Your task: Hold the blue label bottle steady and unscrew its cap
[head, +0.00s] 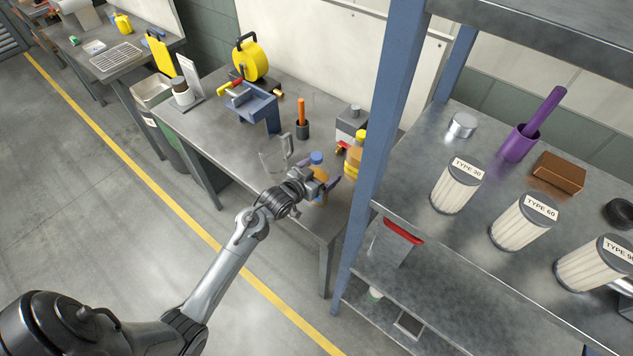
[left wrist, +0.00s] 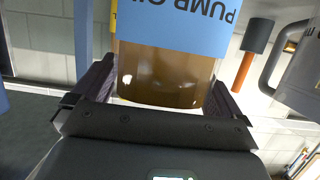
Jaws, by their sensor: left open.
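The blue label bottle (head: 319,199) stands on the near end of the workbench, with a blue cap (head: 316,157) on its top and amber liquid inside. In the left wrist view its blue label (left wrist: 178,22) reads upside down and the amber body (left wrist: 165,75) lies between the fingers. My left gripper (head: 325,184) is at the bottle, open, with one finger on each side of the body; whether either finger touches it I cannot tell. The gripper hides part of the bottle in the head view. My right gripper is not in view.
A yellow-capped bottle (head: 355,152) stands just behind. A blue vise (head: 254,108) is farther along. A blue shelf post (head: 385,130) rises close on the right.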

